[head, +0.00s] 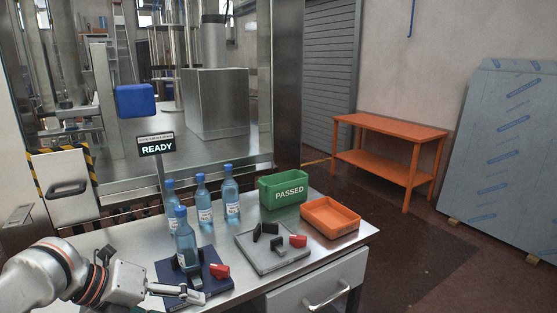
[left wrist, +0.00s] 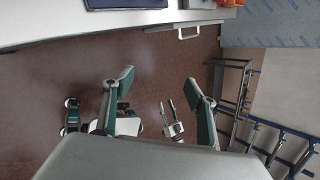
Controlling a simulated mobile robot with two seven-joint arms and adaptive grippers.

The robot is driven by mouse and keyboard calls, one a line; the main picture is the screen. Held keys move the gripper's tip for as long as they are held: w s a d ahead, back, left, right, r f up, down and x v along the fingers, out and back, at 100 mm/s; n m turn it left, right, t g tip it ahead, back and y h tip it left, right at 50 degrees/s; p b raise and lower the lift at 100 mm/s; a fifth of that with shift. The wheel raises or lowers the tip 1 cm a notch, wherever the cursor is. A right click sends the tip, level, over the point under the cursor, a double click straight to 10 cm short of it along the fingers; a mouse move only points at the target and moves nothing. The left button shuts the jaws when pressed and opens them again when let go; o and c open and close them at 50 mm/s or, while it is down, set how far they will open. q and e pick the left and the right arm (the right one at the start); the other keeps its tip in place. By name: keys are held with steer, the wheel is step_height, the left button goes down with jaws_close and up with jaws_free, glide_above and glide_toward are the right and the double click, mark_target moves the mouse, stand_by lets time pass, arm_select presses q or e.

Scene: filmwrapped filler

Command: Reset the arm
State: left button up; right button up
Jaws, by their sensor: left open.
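My left gripper (head: 198,290) comes in low at the left in the head view, over the front edge of the steel table beside the dark blue mat. Its fingers look side-on there. In the left wrist view the left gripper (left wrist: 159,83) has its two fingers spread wide, with nothing between them and the floor behind. A blue-capped bottle (head: 185,243) stands upright on the dark blue mat (head: 160,269), just beyond the gripper and seemingly apart from it.
Three more bottles (head: 231,202) stand behind. A grey plate (head: 280,260) carries black and red parts. A green PASSED bin (head: 283,191) and an orange tray (head: 330,217) are at the table's right. A READY sign (head: 156,147) stands behind. Floor to the right is clear before an orange bench (head: 388,125).

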arm_select(q)
steer(key=w+d+f+n+t, duration=0.1)
steer(key=d+f+n+t, duration=0.1)
steer(key=f+n, duration=0.55)
steer(key=w+d+f+n+t, duration=0.1)
steer(key=f+n+t, duration=0.1)
steer(key=f+n, duration=0.55)
steer(key=s+a+f+n+y, duration=0.1)
steer(key=s+f+n+y, duration=0.1)
steer(key=s+f+n, duration=0.5)
steer(key=s+a+f+n+t+y, duration=0.1)
steer(key=s+f+n+y, duration=0.1)
steer(key=s+f+n, duration=0.5)
step_height(320, 180, down, 3)
steer(key=shift+s+a+t, duration=0.3)
steer(key=shift+s, duration=0.55)
arm_select(e)
steer(key=shift+s+f, duration=0.15)
